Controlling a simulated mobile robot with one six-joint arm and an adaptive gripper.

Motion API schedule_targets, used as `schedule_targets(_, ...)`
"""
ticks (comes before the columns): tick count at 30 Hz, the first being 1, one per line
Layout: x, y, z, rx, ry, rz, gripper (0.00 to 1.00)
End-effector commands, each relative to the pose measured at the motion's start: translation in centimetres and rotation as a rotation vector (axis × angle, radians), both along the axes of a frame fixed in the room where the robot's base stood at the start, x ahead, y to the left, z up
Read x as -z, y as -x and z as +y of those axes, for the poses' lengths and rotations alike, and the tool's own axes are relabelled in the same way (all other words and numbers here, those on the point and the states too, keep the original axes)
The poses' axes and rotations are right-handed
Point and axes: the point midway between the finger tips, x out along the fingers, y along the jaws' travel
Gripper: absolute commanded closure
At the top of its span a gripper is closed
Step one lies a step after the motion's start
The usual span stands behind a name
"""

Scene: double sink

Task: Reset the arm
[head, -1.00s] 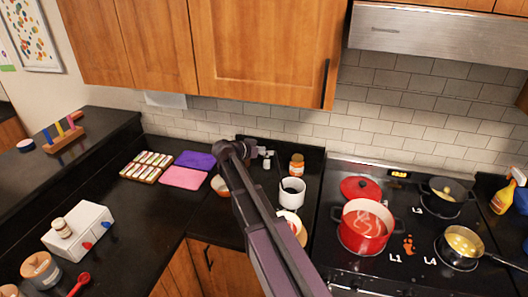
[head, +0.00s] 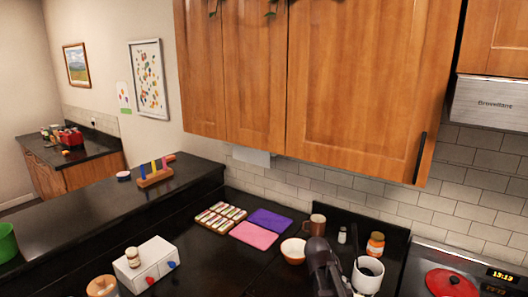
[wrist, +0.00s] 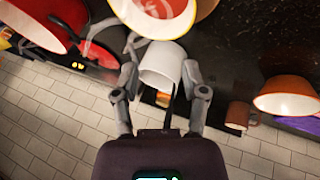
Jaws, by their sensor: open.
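My gripper (wrist: 160,68) is open in the wrist view, its two fingers spread apart. A white canister (wrist: 160,62) shows between and beyond the fingers; I cannot tell how far off it is, and nothing appears gripped. In the head view my arm (head: 322,262) rises from the bottom edge, in front of the counter. The gripper itself cannot be made out there. The same white canister (head: 368,275) stands just right of the arm, with a dark handle sticking out.
An orange bowl (head: 293,251), a brown mug (head: 316,225) and an orange-labelled jar (head: 375,245) stand near the arm. Pink (head: 254,235) and purple boards lie left. A red lid (head: 450,284) is on the stove. Wooden cabinets (head: 365,90) hang above.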

Motion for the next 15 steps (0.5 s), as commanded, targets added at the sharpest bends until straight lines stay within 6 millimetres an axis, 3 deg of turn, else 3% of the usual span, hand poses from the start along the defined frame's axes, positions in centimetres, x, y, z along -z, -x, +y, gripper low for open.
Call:
schedule_targets(1, 1.4, 2.0, 0.6, -0.044, -0.051, 0.039, 0.43)
schedule_targets(6, 4.1, 6.4, 3.4, -0.233, -0.236, 0.157, 0.43)
schedule_targets(10, 5.4, 9.0, 5.3, -0.365, -0.356, 0.209, 0.43)
schedule_targets(15, 6.0, 10.9, 6.8, -0.476, -0.448, 0.237, 0.43)
